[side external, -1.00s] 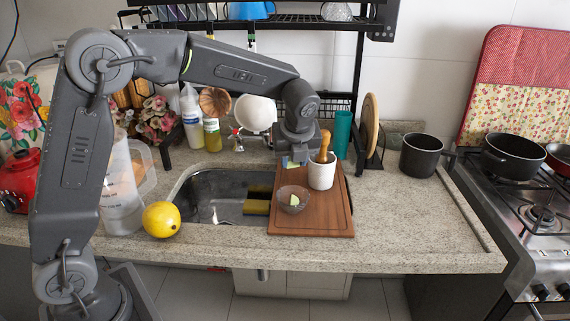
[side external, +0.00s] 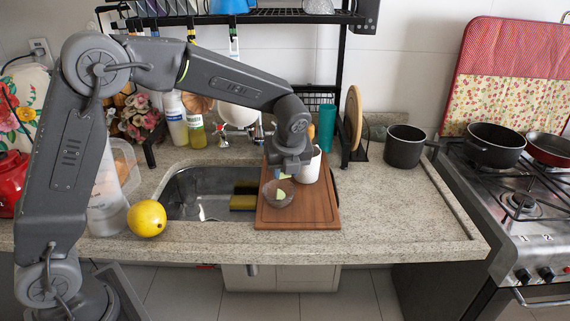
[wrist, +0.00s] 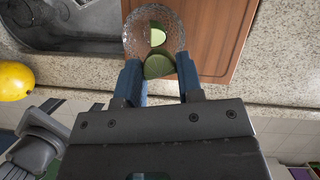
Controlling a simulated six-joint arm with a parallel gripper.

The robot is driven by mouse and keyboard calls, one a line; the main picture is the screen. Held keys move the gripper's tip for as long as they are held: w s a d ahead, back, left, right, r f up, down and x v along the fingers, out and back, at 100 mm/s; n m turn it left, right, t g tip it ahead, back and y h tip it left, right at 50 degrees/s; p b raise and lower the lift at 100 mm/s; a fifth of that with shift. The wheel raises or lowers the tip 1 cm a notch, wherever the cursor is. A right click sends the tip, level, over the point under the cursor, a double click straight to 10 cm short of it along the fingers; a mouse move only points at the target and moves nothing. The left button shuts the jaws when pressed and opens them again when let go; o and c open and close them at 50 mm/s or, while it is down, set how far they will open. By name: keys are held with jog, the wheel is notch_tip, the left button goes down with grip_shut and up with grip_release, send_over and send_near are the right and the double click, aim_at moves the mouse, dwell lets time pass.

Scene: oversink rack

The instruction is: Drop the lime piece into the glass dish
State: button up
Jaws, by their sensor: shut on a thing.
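The glass dish (side external: 268,199) is a clear round bowl on the wooden cutting board, with a green lime piece (side external: 281,194) inside it. My gripper (side external: 286,174) is just above the dish's back edge, pointing down. In the wrist view my gripper (wrist: 158,66) has its blue fingers on either side of a second lime piece (wrist: 158,67), shut on it. That held piece overlaps the near rim of the glass dish (wrist: 133,38). The lime piece lying in the dish (wrist: 157,37) shows just beyond it.
The cutting board (side external: 315,212) lies over the right part of the sink (side external: 205,183). A white mortar (side external: 312,166) stands close to my gripper's right. A lemon (side external: 147,218) sits left on the counter.

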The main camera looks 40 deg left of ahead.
jog(key=o, duration=1)
jog(key=v, duration=1.4)
jog(key=shift+a, duration=0.15)
jog(key=s+a+f+n+t+h, duration=0.1)
jog(key=s+n, duration=0.7)
jog(key=s+a+f+n+t+h, duration=0.1)
jog(key=s+n, duration=0.7)
jog(key=s+a+f+n+t+h, duration=0.1)
jog(key=s+n+h, duration=0.1)
jog(key=s+n, duration=0.6)
jog(key=shift+s+a+f, duration=0.15)
jog(key=shift+s+f, duration=0.15)
